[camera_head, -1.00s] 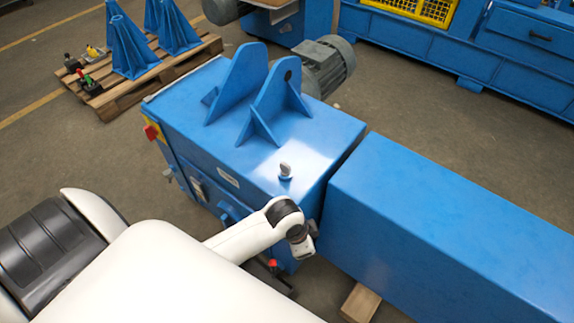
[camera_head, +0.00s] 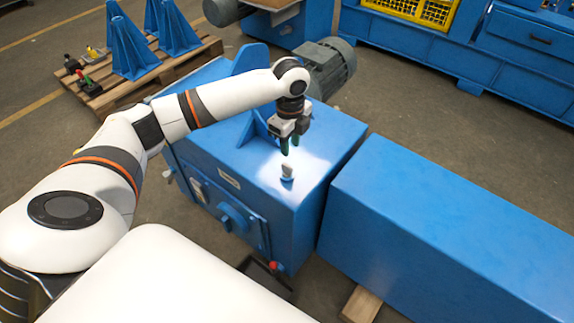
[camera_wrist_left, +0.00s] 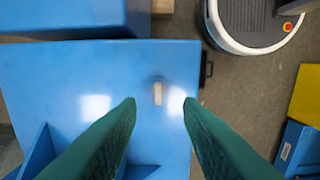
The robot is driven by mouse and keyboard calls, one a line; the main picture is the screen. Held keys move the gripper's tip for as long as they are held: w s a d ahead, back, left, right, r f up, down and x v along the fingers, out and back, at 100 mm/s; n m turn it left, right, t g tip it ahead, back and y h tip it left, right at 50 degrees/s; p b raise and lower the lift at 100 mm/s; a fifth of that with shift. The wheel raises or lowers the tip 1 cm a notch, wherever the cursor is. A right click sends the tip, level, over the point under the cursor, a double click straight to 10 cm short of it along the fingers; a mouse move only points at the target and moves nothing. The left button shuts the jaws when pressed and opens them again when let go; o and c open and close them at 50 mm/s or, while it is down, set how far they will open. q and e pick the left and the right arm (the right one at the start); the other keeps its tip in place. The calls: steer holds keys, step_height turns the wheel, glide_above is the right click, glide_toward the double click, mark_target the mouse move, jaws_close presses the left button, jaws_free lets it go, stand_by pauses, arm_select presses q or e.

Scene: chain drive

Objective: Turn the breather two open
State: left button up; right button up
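The breather (camera_head: 287,172) is a small light grey knob on a short stem, standing on the top of the blue gearbox housing (camera_head: 225,165) near its right front part. In the left wrist view the breather (camera_wrist_left: 158,92) shows from above as a narrow handle, with its long side running up and down the picture. My left gripper (camera_head: 289,146) hangs above and slightly behind it, fingers pointing down. Its green fingers (camera_wrist_left: 160,101) are apart and empty in the left wrist view, with the breather showing in the gap, apart from both. My right gripper is not in view.
Blue upright brackets (camera_head: 240,75) stand on the housing behind my arm, with a grey motor (camera_head: 328,65) beyond. A long blue box (camera_head: 440,225) lies to the right across a narrow gap. A pallet (camera_head: 120,95) with blue stands is at the back left.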

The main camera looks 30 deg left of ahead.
mark_target(287, 165)
arm_select(q)
steer(key=f, duration=0.3)
steer(key=a+f, duration=0.1)
steer(key=f, duration=0.3)
steer(key=f+b, duration=0.1)
steer(key=f, duration=0.3)
steer(key=shift+w+a, duration=0.15)
steer(key=shift+w, duration=0.05)
steer(key=shift+r, duration=0.1)
steer(key=shift+c, duration=0.5)
jaws_close()
